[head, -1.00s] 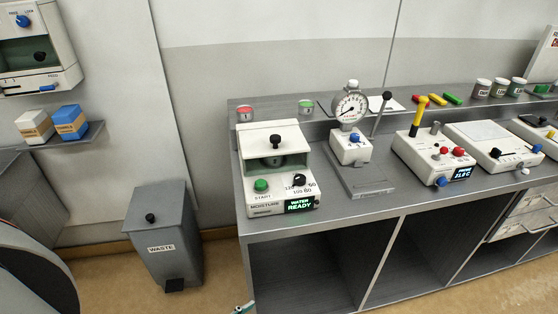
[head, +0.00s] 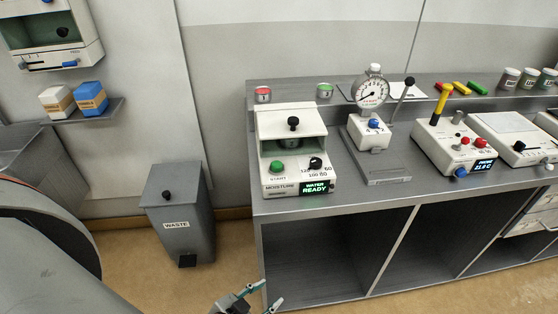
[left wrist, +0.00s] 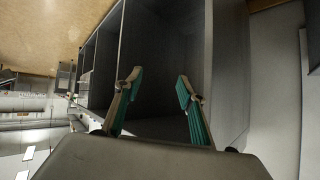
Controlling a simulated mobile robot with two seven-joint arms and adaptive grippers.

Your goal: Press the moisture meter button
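The moisture meter (head: 292,150) is a white box at the left end of the grey bench. Its green START button (head: 277,167) is on the lower left of its front, beside a black knob (head: 315,164). Its display (head: 316,187) reads WATER READY. My left gripper (head: 262,294) is at the bottom of the head view, below the bench top and apart from the meter. In the left wrist view its two teal-padded fingers (left wrist: 157,95) are spread, with nothing between them. My right gripper is not in view.
The grey bench (head: 400,192) has open shelves below, in front of my left gripper. A grey waste bin (head: 180,215) stands left of it. A dial gauge (head: 372,93) and other instruments stand right of the meter. Floor between bin and bench is clear.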

